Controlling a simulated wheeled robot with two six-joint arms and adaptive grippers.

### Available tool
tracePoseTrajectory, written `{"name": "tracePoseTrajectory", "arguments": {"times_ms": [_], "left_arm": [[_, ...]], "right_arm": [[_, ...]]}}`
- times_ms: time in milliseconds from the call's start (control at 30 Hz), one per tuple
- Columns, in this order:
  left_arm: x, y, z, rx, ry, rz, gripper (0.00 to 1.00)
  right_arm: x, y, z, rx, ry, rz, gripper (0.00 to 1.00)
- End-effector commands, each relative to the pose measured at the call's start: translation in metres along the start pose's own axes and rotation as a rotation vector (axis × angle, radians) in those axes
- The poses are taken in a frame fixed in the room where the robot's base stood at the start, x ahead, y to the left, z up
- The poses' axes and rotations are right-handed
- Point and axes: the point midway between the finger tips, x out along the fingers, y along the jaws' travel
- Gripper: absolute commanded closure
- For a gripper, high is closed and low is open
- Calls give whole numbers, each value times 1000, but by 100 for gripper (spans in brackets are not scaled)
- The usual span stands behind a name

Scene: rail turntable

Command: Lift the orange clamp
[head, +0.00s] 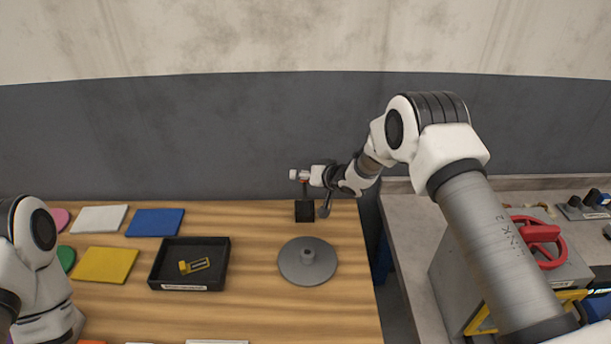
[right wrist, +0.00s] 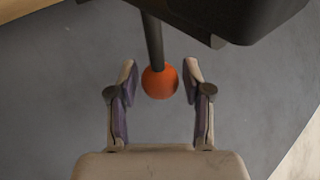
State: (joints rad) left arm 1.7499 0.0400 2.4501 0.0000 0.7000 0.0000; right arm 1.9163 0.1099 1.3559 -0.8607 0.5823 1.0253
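The orange clamp shows as an orange ball (right wrist: 160,82) on a dark rod in the right wrist view. In the head view a small bit of its orange-red knob (head: 304,178) shows above a black block (head: 304,211) at the back right of the wooden table. My right gripper (head: 299,175) is at the knob, pointing left. In the right wrist view its two fingers (right wrist: 160,70) stand open on either side of the ball, with a narrow gap at each side. My left arm is at the left edge; its gripper is out of view.
A grey round turntable (head: 295,263) stands in front of the black block. A black tray (head: 222,265) holding a yellow part (head: 194,265) is to its left. Coloured mats lie farther left. A grey box with a red handwheel (head: 540,243) is at right.

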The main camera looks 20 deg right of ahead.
Motion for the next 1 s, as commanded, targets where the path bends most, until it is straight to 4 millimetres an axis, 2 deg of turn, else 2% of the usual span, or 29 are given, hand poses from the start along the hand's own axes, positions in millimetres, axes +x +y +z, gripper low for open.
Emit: {"name": "tracePoseTrajectory", "arguments": {"times_ms": [367, 467, 800, 1000], "left_arm": [[0, 0, 0, 0, 0, 0, 60], [0, 0, 0, 0, 0, 0, 60], [0, 0, 0, 0, 0, 0, 60], [0, 0, 0, 0, 0, 0, 60]], "right_arm": [[-5, 0, -2, 3, 2, 1, 39], [-20, 0, -3, 4, 2, 1, 39], [-100, 0, -2, 5, 1, 1, 39], [-116, 0, -1, 1, -2, 0, 39]]}}
